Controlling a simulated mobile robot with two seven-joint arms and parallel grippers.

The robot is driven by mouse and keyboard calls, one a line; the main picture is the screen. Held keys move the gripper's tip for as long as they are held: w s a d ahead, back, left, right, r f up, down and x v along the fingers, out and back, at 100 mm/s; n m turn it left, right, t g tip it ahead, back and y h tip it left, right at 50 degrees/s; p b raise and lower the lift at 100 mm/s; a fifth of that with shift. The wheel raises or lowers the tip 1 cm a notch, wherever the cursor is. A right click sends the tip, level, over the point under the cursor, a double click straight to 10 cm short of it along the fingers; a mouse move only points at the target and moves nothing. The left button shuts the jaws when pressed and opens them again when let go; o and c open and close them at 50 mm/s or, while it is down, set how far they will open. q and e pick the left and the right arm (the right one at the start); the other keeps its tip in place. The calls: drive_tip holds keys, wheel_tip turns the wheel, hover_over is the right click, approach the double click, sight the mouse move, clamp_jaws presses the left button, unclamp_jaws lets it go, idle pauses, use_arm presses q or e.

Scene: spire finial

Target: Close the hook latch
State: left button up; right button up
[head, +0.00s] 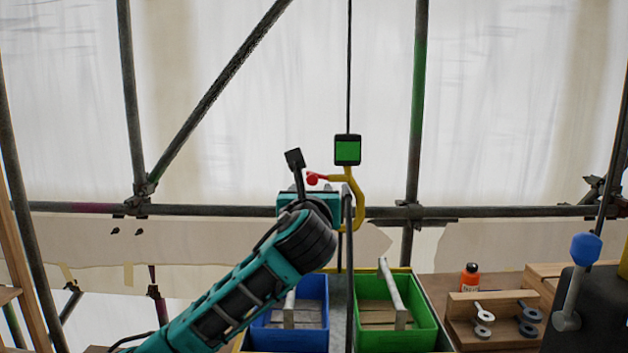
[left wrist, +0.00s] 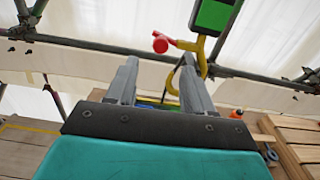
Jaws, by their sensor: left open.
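A yellow hook (head: 360,205) hangs under a green-faced black block (head: 347,150) on a cable. Its red latch (head: 325,178), with a round red knob at the end, sticks out leftward from the hook's upper part, not down across its mouth. In the left wrist view the knob (left wrist: 160,45) is just beyond and between the fingertips, and the hook (left wrist: 203,60) is behind the right finger. My left gripper (left wrist: 162,68) is open and empty. My right gripper is not in view.
A blue bin (head: 318,290) and a green bin (head: 425,310) stand below. A wooden rack (head: 490,310) with metal parts and an orange bottle (head: 469,278) are at right, near a blue-knobbed lever (head: 585,250). Scaffold tubes (head: 500,211) cross behind.

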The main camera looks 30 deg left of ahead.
sight(312, 182)
use_arm(q)
drive_tip(key=x, duration=1)
drive_tip(key=shift+w+f, duration=0.1)
drive_tip(key=shift+w, duration=0.1)
drive_tip(key=shift+c, duration=0.3)
clamp_jaws()
